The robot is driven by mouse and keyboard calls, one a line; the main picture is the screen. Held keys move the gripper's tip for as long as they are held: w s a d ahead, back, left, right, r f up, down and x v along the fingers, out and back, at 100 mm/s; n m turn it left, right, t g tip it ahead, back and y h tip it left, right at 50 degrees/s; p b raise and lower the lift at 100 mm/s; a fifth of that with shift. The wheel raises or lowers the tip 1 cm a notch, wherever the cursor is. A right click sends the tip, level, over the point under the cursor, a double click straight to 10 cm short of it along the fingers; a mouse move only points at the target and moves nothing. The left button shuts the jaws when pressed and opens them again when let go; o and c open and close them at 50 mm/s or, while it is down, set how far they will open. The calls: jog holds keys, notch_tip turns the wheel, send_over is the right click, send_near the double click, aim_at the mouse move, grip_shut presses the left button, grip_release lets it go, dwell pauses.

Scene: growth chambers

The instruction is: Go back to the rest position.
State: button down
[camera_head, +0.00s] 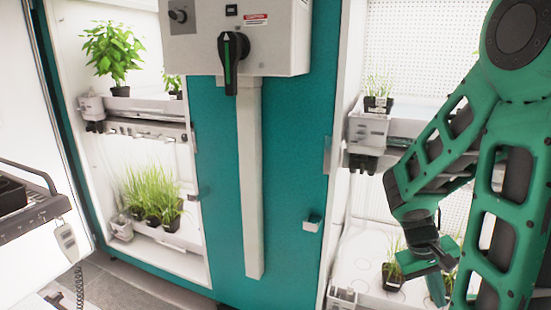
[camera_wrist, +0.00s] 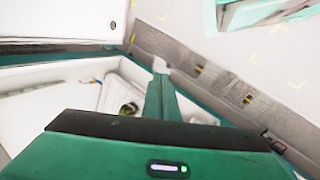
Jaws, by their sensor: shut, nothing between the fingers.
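My green arm fills the right side of the head view, bent with its lower end hanging down. My gripper (camera_head: 437,283) is at the lower right, in front of the open right chamber and close to a small potted grass plant (camera_head: 393,272) on its lower shelf. Whether they touch cannot be told. In the wrist view the green fingers of my gripper (camera_wrist: 161,92) are together, with nothing held between them. A bit of green foliage (camera_wrist: 128,109) shows just left of the fingers.
A teal cabinet wall (camera_head: 290,180) with a grey switch box (camera_head: 270,50) stands between the two open chambers. The left chamber holds a leafy plant (camera_head: 111,50) and potted grass (camera_head: 152,192). Another grass pot (camera_head: 378,103) sits on the right upper shelf. A cart (camera_head: 35,205) is at the left.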

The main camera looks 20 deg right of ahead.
jog(key=s+a+r+m+t+y, duration=0.2)
jog(key=s+a+r+y, duration=0.2)
jog(key=a+r, duration=0.5)
jog(key=shift+s+a+r+t, duration=0.25)
jog(key=shift+s+a, duration=0.4)
jog(key=shift+a, duration=0.4)
